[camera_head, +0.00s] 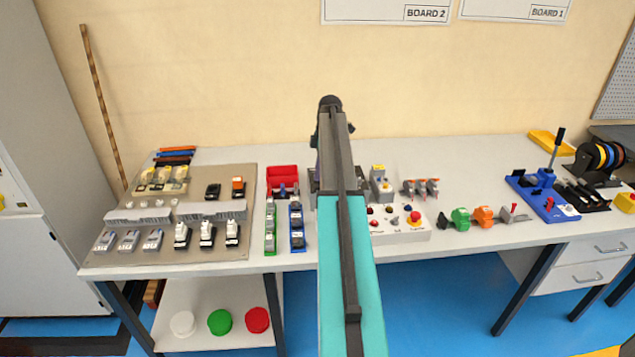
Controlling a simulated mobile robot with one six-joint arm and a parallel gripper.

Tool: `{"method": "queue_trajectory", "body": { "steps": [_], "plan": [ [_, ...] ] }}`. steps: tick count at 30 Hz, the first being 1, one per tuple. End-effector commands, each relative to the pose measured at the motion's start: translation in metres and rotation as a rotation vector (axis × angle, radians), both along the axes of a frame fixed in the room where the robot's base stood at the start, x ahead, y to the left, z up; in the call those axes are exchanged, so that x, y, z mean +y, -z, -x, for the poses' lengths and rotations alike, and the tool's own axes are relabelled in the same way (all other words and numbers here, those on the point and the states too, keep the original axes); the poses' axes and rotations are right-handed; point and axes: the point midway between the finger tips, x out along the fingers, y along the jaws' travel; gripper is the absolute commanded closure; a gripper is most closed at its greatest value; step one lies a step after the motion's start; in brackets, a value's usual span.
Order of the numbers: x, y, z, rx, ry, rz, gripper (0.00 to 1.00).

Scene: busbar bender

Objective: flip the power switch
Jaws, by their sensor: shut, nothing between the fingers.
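My teal and grey arm (346,270) rises through the middle of the view. Its far end is a dark joint near the wall, and my gripper's fingers are hidden behind the arm. No part is clearly labelled as the power switch. A white control panel (391,231) with several red buttons lies just right of the arm, its left edge close to or behind the arm. A small grey unit with a red lever (513,212) stands farther right at the table's front. A grey machine (312,183) is mostly hidden behind the arm.
The long table (465,165) carries a component board (245,258) at left and a red bin (282,172). Green (460,217) and orange (483,215) connectors stand right of the panel. A blue lever tool (541,188) is farther right. The table's back middle-right is clear.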

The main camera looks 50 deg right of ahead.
Motion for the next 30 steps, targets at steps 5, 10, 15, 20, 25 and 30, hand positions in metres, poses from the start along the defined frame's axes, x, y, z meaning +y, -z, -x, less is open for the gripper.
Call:
{"method": "queue_trajectory", "body": {
  "steps": [5,10,15,20,25,30],
  "plan": [
    [0.000,-0.011,0.000,0.000,0.000,0.000,1.00],
    [0.000,-0.021,0.000,0.000,0.000,0.000,1.00],
    [0.000,-0.029,0.000,-0.001,0.000,0.001,1.00],
    [0.000,-0.038,0.000,-0.001,0.000,0.001,1.00],
    [0.000,-0.045,0.000,-0.001,0.000,0.001,1.00],
    [0.000,-0.047,0.000,0.000,0.000,0.000,1.00]
  ]
}}
